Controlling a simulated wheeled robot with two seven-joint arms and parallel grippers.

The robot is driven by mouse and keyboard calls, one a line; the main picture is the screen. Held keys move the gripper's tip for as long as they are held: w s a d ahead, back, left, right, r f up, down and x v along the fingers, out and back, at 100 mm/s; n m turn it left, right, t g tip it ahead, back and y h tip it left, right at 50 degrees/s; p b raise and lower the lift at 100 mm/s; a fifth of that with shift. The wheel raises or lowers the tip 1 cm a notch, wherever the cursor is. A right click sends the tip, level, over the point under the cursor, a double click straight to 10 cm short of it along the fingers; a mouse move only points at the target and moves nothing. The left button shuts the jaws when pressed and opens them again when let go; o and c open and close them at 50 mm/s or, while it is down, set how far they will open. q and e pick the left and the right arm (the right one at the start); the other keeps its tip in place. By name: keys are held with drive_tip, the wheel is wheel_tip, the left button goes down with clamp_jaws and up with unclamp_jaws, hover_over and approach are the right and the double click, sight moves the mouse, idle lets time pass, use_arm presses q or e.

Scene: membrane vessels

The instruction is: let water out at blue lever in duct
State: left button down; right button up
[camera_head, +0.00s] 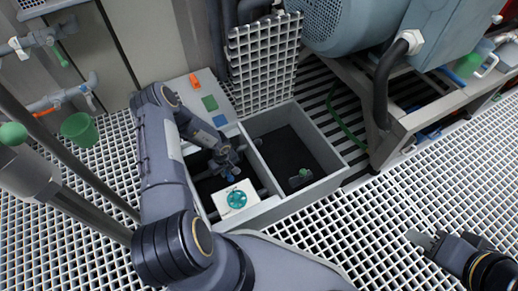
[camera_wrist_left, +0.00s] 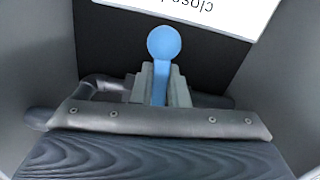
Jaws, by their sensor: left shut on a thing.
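The blue lever (camera_wrist_left: 164,43) stands in the left wrist view, its round knob up and its stem between the fingers of my left gripper (camera_wrist_left: 161,88). My left gripper is shut on the stem, below the knob. In the head view my left gripper (camera_head: 230,173) reaches down into the left compartment of the grey duct (camera_head: 323,187) in the floor; the lever is hidden there by my arm. A white plate with printed letters (camera_wrist_left: 225,14) lies beyond the knob in the wrist view. My right gripper (camera_head: 424,239) is empty over the grating at the lower right; its jaw opening is unclear.
A white plate with a teal handwheel (camera_head: 236,198) sits at the duct's near left. A lifted grating panel (camera_head: 264,62) stands behind. A pump (camera_head: 350,22) on a frame is at the right.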

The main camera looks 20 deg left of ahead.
use_arm(q)
drive_tip(key=shift+w+d+n, duration=0.2)
drive_tip(key=shift+w+n, duration=0.35)
drive_tip(key=shift+n, duration=0.45)
drive_tip(key=n, duration=0.1)
drive_tip(key=w+n, duration=0.1)
drive_tip(key=w+n+b, duration=0.1)
drive_tip(key=n, duration=0.1)
drive_tip(key=shift+w+d, duration=0.1)
drive_tip(key=shift+d, duration=0.15)
drive_tip(key=shift+w+a+f+n+b, duration=0.1)
drive_tip(key=shift+w+n+b, duration=0.4)
drive_tip(key=shift+n, duration=0.6)
drive_tip(key=shift+w+n, duration=0.45)
drive_tip(key=shift+n, duration=0.35)
drive_tip(key=n, duration=0.1)
drive_tip(key=w+n, duration=0.1)
drive_tip(key=shift+w+a+n+b, duration=0.2)
drive_tip(key=shift+a+n+b, duration=0.2)
drive_tip(key=shift+w+a+n, duration=0.1)
drive_tip(key=shift+w+n, duration=0.15)
drive_tip(key=shift+n, duration=0.35)
drive_tip(key=shift+d, duration=0.35)
idle(1.2)
